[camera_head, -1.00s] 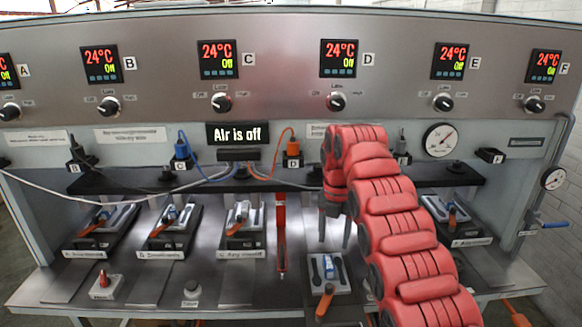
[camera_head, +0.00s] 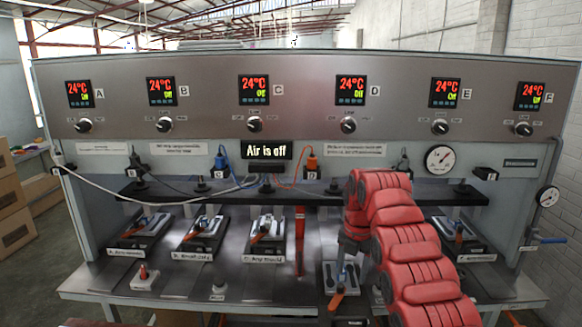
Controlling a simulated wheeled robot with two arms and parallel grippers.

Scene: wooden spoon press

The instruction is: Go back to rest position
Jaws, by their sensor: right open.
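My right arm is red and comes in from the lower right. My right gripper (camera_head: 349,262) points down and is open over the mould with an orange handle (camera_head: 336,300) at the front of the press bench, right of the red lever (camera_head: 299,240). I see nothing held in it. The arm hides part of the bench behind it, and I cannot tell whether the fingers touch the mould. My left gripper is not in view.
The press panel (camera_head: 300,92) has temperature displays and knobs. A sign (camera_head: 266,151) reads "Air is off". Several moulds, such as one (camera_head: 266,232) left of the lever, sit on the bench. A red button (camera_head: 144,274) stands front left. Boxes (camera_head: 12,205) are at far left.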

